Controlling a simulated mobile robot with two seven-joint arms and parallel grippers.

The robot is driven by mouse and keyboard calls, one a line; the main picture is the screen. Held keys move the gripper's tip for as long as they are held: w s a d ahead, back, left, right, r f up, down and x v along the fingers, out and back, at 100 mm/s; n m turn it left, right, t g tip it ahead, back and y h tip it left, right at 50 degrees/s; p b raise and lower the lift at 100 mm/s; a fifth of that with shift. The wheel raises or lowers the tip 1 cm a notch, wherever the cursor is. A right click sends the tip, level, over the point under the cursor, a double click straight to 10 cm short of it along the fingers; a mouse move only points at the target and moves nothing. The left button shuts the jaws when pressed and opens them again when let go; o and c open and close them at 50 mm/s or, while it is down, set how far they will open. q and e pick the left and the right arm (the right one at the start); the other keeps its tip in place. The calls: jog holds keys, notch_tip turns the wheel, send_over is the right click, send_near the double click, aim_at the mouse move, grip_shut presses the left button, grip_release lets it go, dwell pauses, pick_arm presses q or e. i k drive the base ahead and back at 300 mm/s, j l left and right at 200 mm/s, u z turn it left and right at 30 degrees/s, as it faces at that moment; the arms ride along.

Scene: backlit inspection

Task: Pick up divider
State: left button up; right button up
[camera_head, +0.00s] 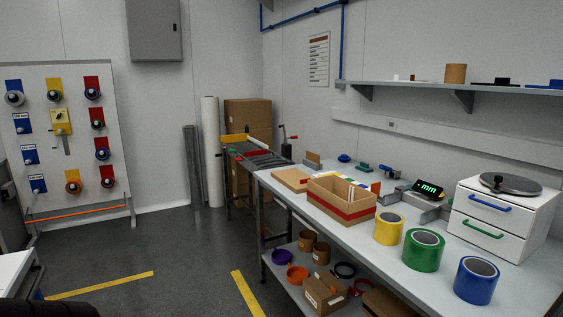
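I cannot say for certain which thing is the divider. An open cardboard box (341,206) with a red band stands on the white workbench (305,207), with pale upright pieces (351,193) partly showing inside it. A small upright brown piece (376,188) stands behind the box's right end. Another upright brown piece (312,160) stands farther back on the bench. A flat tan board or shallow box (291,180) lies to the left of the open box. Neither of my grippers is in view.
Yellow (389,228), green (424,250) and blue (477,280) tape rolls stand along the bench front. A white drawer unit (500,222) stands at right. A lower shelf (305,283) holds rolls and boxes. The grey floor (180,255) left of the bench is open.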

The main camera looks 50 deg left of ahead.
aim_at(313, 157)
jog(key=u, duration=1.45)
jog(key=i+j, duration=0.65)
jog(key=i+j+u, duration=0.15)
jog(key=i+j, duration=1.1)
jog(key=i, duration=0.3)
jog(key=j+u, duration=0.05)
